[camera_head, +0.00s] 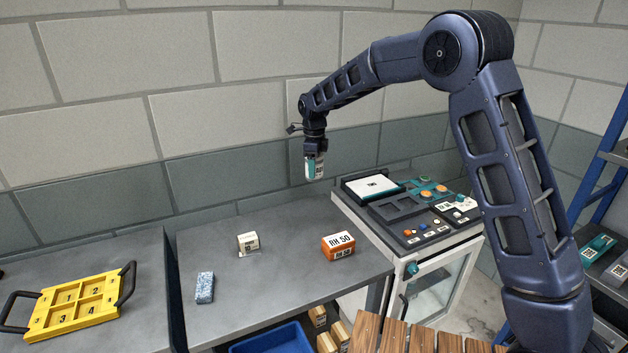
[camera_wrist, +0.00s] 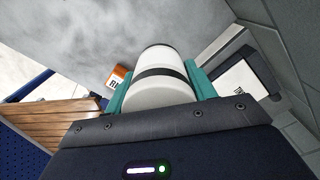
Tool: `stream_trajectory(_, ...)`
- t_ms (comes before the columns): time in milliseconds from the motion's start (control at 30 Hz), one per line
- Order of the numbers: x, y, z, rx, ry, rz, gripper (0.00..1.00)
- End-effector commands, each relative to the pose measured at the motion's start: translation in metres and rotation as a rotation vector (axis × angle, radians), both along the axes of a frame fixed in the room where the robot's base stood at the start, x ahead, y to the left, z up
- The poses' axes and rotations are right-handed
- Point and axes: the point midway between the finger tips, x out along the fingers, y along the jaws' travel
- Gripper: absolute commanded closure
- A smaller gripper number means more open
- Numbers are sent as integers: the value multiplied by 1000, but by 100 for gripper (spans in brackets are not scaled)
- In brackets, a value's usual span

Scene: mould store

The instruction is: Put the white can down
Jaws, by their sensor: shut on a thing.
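The white can (camera_head: 315,168) is held in my gripper (camera_head: 314,158), high above the grey bench (camera_head: 290,225) near the back wall. In the wrist view the white can (camera_wrist: 160,82) has a dark band around it and sits between the two teal fingers of my gripper (camera_wrist: 162,88). The fingers touch its sides. In the head view the can hangs roughly upright and clear of the bench top. Its upper part is hidden by the gripper.
On the bench are an orange box marked RH 50 (camera_head: 338,246), a small white box (camera_head: 248,243) and a blue-grey block (camera_head: 205,288). A yellow numbered tray (camera_head: 75,306) lies left of a dark divider (camera_head: 174,290). A control cabinet (camera_head: 410,215) stands right. Bench space between is bare.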

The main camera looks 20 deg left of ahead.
Motion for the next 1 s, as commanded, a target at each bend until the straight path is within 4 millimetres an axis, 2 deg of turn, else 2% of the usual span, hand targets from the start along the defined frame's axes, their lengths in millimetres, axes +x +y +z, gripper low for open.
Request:
stream_trajectory(133, -6, 1, 12, 0, -1, 3, 81)
stream_trajectory(233, -26, 3, 16, 1, -1, 13, 81)
stream_trajectory(500, -116, -1, 19, 0, -2, 44, 81)
stream_trajectory(700, -166, -9, 18, 0, -1, 58, 81)
stream_trajectory(867, -182, -13, 14, 0, 0, 64, 81)
stream_trajectory(1000, -185, -14, -4, -2, 1, 63, 81)
